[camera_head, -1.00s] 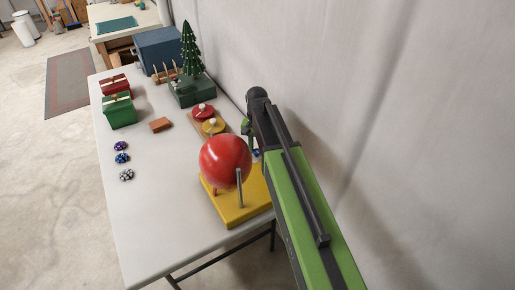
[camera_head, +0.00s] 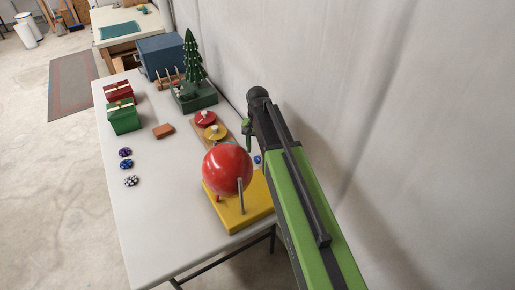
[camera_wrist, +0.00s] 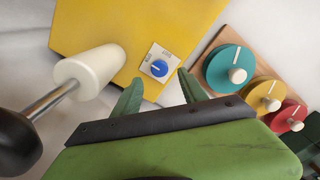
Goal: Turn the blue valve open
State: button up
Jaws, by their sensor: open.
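The blue valve (camera_wrist: 159,68) is a small round knob with a white pointer line, set on a white plate with small dark lettering I cannot read for sure. The plate is on the yellow base (camera_wrist: 100,35). In the head view the valve (camera_head: 257,160) shows as a small blue spot beside the red ball. My gripper (camera_wrist: 161,90) is open and empty; its two green fingers show in the wrist view, below the knob on either side. No touch on the knob is visible. In the head view my gripper (camera_head: 247,133) is partly hidden by my arm.
A red ball (camera_head: 227,167) stands over the yellow base with metal posts. A white cone on a rod (camera_wrist: 90,72) is close at left in the wrist view. A wooden board with teal, yellow and red discs (camera_wrist: 270,95) lies right. The wall is close beside my arm.

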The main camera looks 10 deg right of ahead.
aim_at(257, 157)
notch_tip(257, 157, up, 13)
jog(key=p, duration=1.1)
jog(key=shift+f, duration=0.1)
